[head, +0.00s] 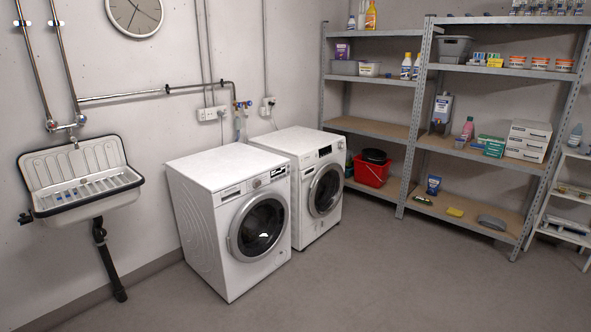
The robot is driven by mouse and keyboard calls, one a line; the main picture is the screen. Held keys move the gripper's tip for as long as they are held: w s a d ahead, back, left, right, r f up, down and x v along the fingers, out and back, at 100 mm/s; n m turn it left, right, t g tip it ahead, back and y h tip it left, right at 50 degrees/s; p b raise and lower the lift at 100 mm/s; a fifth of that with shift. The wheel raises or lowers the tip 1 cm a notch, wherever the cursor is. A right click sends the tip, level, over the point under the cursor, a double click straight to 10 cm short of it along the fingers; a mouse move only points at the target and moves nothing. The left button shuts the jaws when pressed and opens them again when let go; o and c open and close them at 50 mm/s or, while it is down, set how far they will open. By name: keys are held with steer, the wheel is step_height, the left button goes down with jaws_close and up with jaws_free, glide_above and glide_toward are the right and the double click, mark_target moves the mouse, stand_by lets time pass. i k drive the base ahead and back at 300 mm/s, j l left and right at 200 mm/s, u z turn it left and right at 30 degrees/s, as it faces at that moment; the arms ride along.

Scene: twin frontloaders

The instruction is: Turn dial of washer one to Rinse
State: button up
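Two white front-loading machines stand side by side against the back wall. The left machine (206,218) has a round door (258,228) with a dark window, shut, and a small dial (257,183) on its upper front panel beside a dark display. The right machine (296,150) has a similar shut door (326,190) and a dark display near its top right. Which one is washer one cannot be told from any label here. The dial's setting and its markings are too small to read. My gripper is not in this view.
A white sink (80,185) hangs on the wall at left. Metal shelves (412,130) with bottles, boxes and a red bucket (372,172) stand at right. Pipes and sockets run behind the machines. The grey floor (330,280) in front of the machines is clear.

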mark_target(257, 183)
steer(key=i+l, duration=0.1)
steer(key=i, duration=3.75)
steer(key=j+u, duration=0.05)
steer(key=j, duration=0.05)
